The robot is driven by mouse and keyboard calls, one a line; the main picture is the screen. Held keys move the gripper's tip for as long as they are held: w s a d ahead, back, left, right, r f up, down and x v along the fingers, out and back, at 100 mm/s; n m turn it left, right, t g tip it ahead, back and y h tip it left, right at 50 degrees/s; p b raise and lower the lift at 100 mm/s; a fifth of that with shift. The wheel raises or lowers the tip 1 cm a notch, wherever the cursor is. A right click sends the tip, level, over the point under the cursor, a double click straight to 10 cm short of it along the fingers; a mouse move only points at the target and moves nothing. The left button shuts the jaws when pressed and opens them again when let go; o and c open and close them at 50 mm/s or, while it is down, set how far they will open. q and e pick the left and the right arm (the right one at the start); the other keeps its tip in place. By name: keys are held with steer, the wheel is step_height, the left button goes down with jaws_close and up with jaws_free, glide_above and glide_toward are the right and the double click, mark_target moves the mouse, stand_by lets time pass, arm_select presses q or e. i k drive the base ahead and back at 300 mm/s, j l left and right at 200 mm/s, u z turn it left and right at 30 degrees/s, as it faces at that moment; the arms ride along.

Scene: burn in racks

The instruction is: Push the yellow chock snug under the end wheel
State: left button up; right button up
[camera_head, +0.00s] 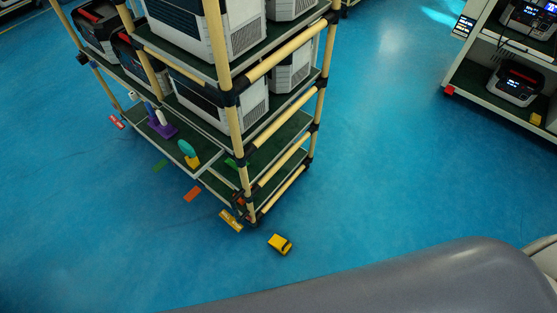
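A small yellow chock (280,244) with a dark patch on it lies on the blue floor, just right of and in front of the near bottom corner of the rack. It is apart from the rack, with a short strip of bare floor between. The rack (235,125) has cream tube posts with black joints. A dark foot or wheel (251,220) shows at its near corner, small and partly hidden by the frame, so I cannot tell its shape. Neither of my grippers is in view.
A yellow piece (231,220) sits by the rack's lower edge, left of the corner. Red and green floor marks (192,194) lie left of it. Another rack (500,95) stands at the upper right. The floor between the racks is clear. A grey rounded shape fills the bottom right.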

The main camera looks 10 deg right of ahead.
mark_target(280, 242)
steer(key=k+l+z, duration=0.1)
steer(key=k, duration=0.4)
steer(key=k+l+z, duration=0.1)
steer(key=k, duration=0.35)
steer(key=l, duration=0.1)
